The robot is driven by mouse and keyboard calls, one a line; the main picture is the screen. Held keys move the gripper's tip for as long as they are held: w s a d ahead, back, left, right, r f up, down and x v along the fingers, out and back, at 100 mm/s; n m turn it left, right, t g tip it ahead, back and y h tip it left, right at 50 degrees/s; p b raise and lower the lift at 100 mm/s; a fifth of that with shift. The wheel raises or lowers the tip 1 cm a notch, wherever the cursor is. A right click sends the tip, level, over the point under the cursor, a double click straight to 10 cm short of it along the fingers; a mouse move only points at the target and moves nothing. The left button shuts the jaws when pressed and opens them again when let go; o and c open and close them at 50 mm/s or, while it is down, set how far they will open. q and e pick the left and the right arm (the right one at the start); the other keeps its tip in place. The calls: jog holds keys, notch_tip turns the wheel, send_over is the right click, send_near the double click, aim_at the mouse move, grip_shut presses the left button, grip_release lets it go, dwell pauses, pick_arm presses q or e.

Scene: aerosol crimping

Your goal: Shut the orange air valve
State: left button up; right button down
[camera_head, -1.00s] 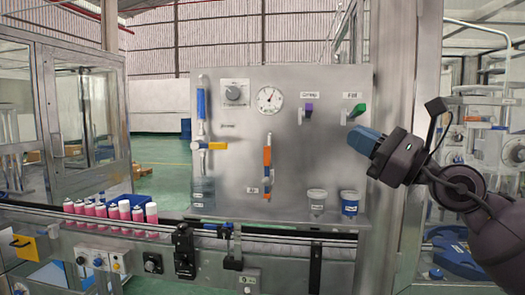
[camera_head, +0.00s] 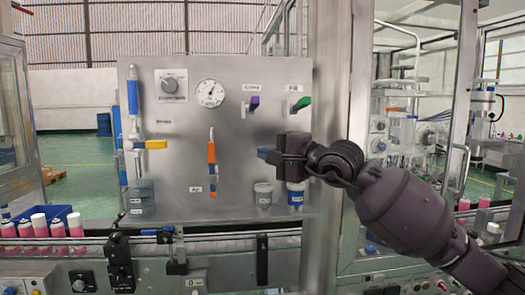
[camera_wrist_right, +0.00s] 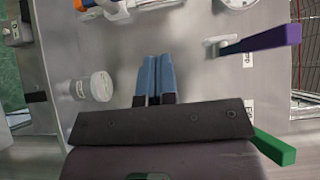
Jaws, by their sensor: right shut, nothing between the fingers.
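The orange air valve (camera_head: 211,153) is on the metal panel above a small "Air" label (camera_head: 195,189). Its orange handle stands upright, in line with the fitting below it. Part of it shows at the top left edge of the right wrist view (camera_wrist_right: 88,4), cut off by the frame. My right gripper (camera_head: 264,153) is shut and empty, its blue fingertips pointing left toward the valve, with a clear gap between. The closed fingers also show in the right wrist view (camera_wrist_right: 154,75). My left gripper is not in view.
The panel (camera_head: 160,225) also carries a purple handle (camera_head: 253,103), a green handle (camera_head: 303,103), a gauge (camera_head: 209,93) and a yellow handle (camera_head: 156,144). Pink cans (camera_head: 40,225) stand at the left.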

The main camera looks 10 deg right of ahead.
aim_at(212, 162)
jog(key=w+a+p, duration=0.2)
jog(key=w+a, duration=0.3)
jog(key=a, duration=0.4)
jog(key=shift+w+p, duration=0.15)
jog(key=shift+p, duration=0.2)
jog(key=shift+a, duration=0.1)
